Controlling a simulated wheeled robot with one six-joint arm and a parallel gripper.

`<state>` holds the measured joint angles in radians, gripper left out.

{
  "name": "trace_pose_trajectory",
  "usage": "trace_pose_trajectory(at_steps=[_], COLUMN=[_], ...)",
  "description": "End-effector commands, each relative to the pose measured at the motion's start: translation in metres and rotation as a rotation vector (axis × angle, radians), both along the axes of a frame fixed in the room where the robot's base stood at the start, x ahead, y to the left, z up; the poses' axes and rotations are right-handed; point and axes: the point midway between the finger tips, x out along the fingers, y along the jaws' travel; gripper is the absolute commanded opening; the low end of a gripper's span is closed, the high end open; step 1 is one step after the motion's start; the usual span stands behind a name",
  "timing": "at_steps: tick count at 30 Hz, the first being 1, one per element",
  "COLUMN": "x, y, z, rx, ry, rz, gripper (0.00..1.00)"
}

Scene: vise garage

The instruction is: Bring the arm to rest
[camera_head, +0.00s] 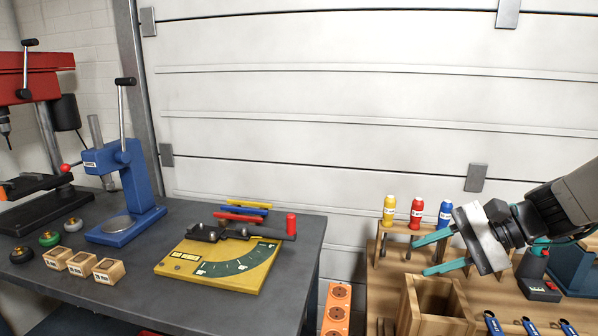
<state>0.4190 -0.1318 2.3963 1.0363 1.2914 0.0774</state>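My gripper (437,253) has two teal fingers and is at the right side of the head camera view. The fingers are spread apart and point left, with nothing between them. They appear in front of the wooden rack and above the open wooden box (437,312). My arm reaches in from the right edge of the view.
A wooden rack (384,254) holds yellow (389,208), red (417,212) and blue (445,212) bottles near my gripper. On the dark table (180,300) stand a blue press (120,185), a yellow angle plate (222,265) and small wooden blocks (82,263). A red drill press (35,80) stands far left.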

Motion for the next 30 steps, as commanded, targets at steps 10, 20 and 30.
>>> trace_pose_trajectory(at_steps=[10,20,30], x=[-0.139,-0.176,-0.177], y=[0.014,-0.023,-0.026], z=[-0.002,0.004,0.004], rx=[-0.679,-1.046,-1.063], ry=[-0.192,-0.313,-0.314], rz=[0.634,0.876,0.885], gripper=[0.35,0.35,0.35])
